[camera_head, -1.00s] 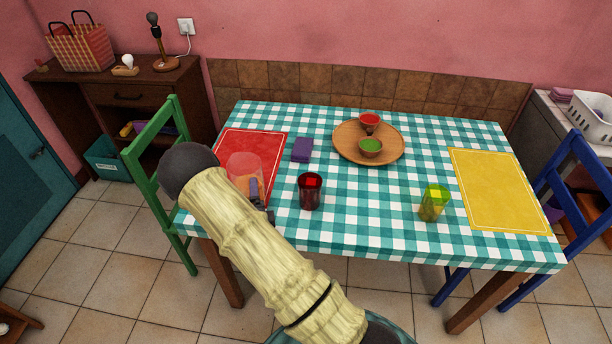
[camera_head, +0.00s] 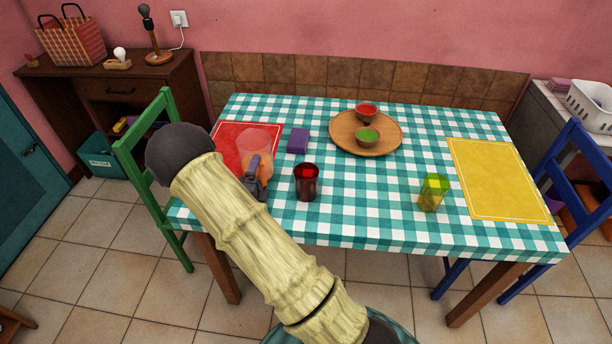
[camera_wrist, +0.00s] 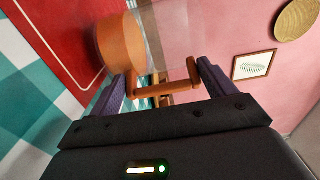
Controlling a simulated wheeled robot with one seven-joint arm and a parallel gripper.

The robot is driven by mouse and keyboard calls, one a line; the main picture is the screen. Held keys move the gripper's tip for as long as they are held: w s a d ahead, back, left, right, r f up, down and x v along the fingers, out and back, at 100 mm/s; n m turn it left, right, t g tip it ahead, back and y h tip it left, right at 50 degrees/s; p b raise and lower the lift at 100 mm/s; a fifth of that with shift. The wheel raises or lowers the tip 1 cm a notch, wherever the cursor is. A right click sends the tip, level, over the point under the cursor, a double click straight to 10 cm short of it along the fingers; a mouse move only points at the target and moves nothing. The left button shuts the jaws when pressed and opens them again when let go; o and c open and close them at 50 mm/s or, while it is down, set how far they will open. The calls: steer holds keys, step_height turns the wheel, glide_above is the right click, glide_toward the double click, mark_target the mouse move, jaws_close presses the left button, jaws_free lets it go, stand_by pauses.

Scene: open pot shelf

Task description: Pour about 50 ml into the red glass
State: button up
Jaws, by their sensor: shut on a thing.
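The red glass (camera_head: 306,184) stands upright on the checked tablecloth, just right of my gripper in the head view. My gripper (camera_head: 256,178) is shut on the handle of a clear pitcher (camera_head: 254,150) with orange liquid in its lower part. In the wrist view the gripper's fingers (camera_wrist: 165,88) close on the orange handle, and the orange liquid (camera_wrist: 120,43) shows beyond it. The pitcher is by the red placemat (camera_head: 228,140); I cannot tell whether it touches the table. My arm hides part of the near left table edge.
A yellow-green glass (camera_head: 433,192) stands to the right, near a yellow placemat (camera_head: 498,178). A purple block (camera_head: 298,140) lies behind the red glass.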

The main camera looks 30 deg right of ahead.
mark_target(264, 170)
steer(key=shift+w+d+m+g+h+b, duration=0.15)
steer(key=shift+w+m+g+h+b, duration=0.15)
steer(key=shift+m+g+h, duration=0.2)
steer(key=shift+w+d+m+g+h+b, duration=0.15)
steer(key=shift+m+g+h+b, duration=0.2)
steer(key=shift+h, duration=0.25)
steer(key=shift+w+d+m+g+h+b, duration=0.15)
steer(key=shift+m+g+h+b, duration=0.45)
steer(key=shift+m+g+h, duration=0.2)
steer(key=shift+w+f+m+g+h+b, duration=0.15)
steer(key=shift+f+m+g+h+b, duration=0.05)
steer(key=shift+m+g+h+b, duration=0.55)
steer(key=shift+w+a+f+m+g+h+b, duration=0.1)
steer(key=shift+m+g+h+b, duration=0.1)
steer(key=shift+g, duration=0.25)
steer(key=shift+a+f+m+g+h+b, duration=0.1)
steer(key=shift+m+g, duration=0.1)
steer(key=shift+g, duration=0.25)
steer(key=shift+s+m, duration=0.2)
steer(key=shift+m, duration=0.1)
